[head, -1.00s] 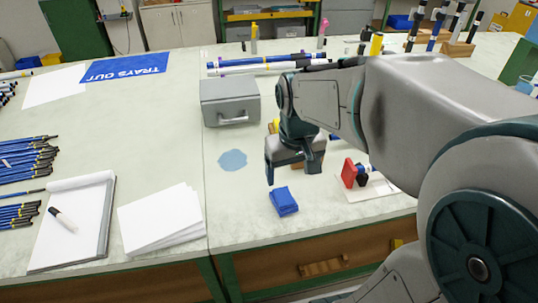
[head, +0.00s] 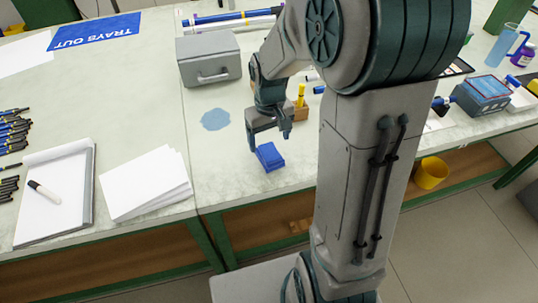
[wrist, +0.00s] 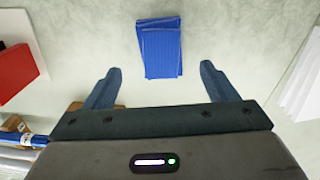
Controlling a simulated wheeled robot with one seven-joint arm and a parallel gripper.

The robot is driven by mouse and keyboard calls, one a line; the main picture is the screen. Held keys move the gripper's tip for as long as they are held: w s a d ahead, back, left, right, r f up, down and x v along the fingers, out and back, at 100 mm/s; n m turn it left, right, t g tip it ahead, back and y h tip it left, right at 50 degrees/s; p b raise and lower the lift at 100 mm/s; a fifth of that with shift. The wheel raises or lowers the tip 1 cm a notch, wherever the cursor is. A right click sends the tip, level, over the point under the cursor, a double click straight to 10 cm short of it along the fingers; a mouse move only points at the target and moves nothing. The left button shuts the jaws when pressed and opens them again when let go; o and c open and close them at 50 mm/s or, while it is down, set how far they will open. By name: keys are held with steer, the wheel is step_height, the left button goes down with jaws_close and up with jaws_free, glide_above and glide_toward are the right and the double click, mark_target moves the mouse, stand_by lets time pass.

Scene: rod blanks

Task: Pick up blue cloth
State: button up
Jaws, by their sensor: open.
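The blue cloth (head: 269,156) lies folded on the pale worktop near its front edge in the head view. In the wrist view the folded blue cloth (wrist: 161,50) lies ahead of the fingertips, roughly centred between them. My gripper (head: 270,143) is just above and behind the cloth in the head view. It is open and empty, and its two fingers (wrist: 160,78) show apart in the wrist view. The height of the fingertips above the cloth is hard to tell.
A pale blue spill-like patch (head: 216,119) lies left of the cloth. A grey metal box (head: 208,61) stands behind it, and white papers (head: 146,184) lie to the left. A red object (wrist: 16,72) shows in the wrist view.

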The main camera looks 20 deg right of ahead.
mark_target(269, 151)
steer(key=f, duration=0.5)
steer(key=shift+s+f, duration=0.15)
steer(key=shift+s, duration=0.05)
steer(key=c, duration=1.1)
